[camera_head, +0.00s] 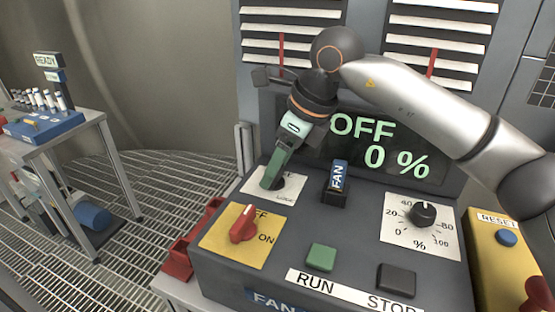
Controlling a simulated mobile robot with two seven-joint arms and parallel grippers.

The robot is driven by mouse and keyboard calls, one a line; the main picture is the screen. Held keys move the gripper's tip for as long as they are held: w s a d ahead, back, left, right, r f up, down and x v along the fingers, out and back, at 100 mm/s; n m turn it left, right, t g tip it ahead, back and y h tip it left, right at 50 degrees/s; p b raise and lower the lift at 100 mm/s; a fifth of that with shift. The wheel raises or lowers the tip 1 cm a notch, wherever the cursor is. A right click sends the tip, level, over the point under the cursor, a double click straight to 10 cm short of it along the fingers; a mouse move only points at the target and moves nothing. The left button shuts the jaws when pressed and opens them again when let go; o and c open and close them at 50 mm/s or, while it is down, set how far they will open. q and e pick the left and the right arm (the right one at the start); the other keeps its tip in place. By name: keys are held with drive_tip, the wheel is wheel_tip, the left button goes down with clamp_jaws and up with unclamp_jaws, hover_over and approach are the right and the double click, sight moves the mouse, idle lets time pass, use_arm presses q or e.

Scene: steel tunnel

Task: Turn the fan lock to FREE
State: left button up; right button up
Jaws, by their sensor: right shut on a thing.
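The fan lock (290,190) is a dark round part on a white plate at the back left of the grey fan panel (215,275). The plate's lettering is mostly hidden by my gripper, so I cannot read the lock's position. My right gripper (270,182) reaches down from above with its green fingers at the lock. It is shut on the lock's turning part, which the fingers largely cover. My left gripper is out of view.
A red OFF/ON switch (243,224) sits just in front of the lock. A dark upright FAN block (336,184) stands to its right. The display (385,145) reads OFF, 0 %. RUN (321,257) and STOP (397,280) buttons and a percent dial (423,213) lie further right.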

drive_tip(key=shift+n, duration=0.4)
drive_tip(key=o, duration=1.4)
drive_tip(key=v, duration=1.2)
drive_tip(key=shift+w+d+r, duration=0.1)
drive_tip(key=shift+r, duration=0.25)
